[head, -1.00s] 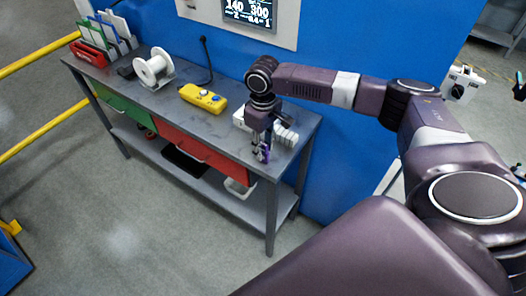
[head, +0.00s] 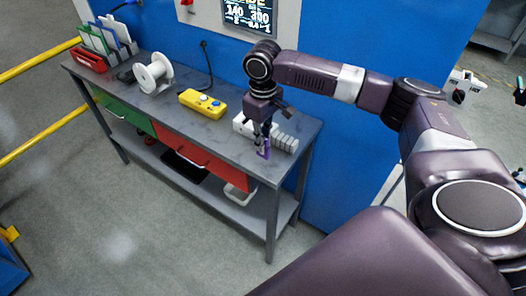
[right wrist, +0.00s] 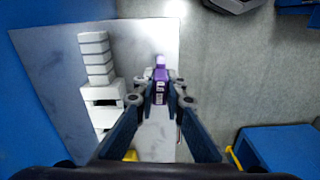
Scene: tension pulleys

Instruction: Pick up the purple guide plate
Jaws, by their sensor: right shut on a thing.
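The purple guide plate (head: 265,153) is a small purple piece near the front right edge of the grey workbench (head: 226,141). My right gripper (head: 262,146) points down over that edge and is shut on the plate. In the right wrist view the plate (right wrist: 160,80) stands between the two fingertips (right wrist: 160,98) and sticks out past them. Its lower part is hidden, and I cannot tell how far it is above the bench. My left gripper is not in view.
A white stepped block (head: 283,141) stands right beside the gripper, with more of it in the right wrist view (right wrist: 97,70). A yellow pendant (head: 203,103), a white spool (head: 153,75) and a plate rack (head: 106,42) stand further left. A blue wall (head: 340,170) is behind the bench.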

